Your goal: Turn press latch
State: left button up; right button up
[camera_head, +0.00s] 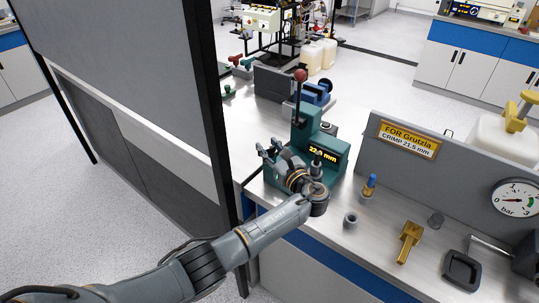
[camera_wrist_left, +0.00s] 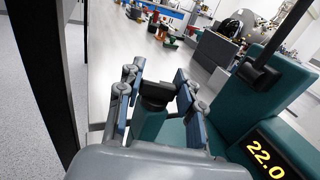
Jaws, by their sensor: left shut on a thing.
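The teal press (camera_head: 310,140) stands on the bench, with a lever topped by a red ball and a display reading about 22.0 mm. It also fills the right of the left wrist view (camera_wrist_left: 240,112). My left gripper (camera_head: 268,150) is at the press's left side, and its arm hides part of the base. In the left wrist view, my left gripper (camera_wrist_left: 158,92) has its fingers on either side of a black latch knob (camera_wrist_left: 156,91) on a teal post and is shut on it. The knob is hidden in the head view. My right gripper is not in view.
A grey panel with a yellow sign (camera_head: 409,139), reading "FOR Grutzla CRIMP 21.5 mm", stands right of the press. A dark partition (camera_head: 130,90) rises at left.

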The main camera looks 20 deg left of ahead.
pick_arm(q)
jog(key=n+g+y+b, duration=0.2)
jog(key=g+b, duration=0.1)
jog(key=shift+f, duration=0.15)
jog(key=shift+r+n+g+y+b, duration=0.2)
jog(key=shift+n+g+y+b, duration=0.2)
jog(key=shift+n+g+b, duration=0.25)
jog(key=o, duration=1.2)
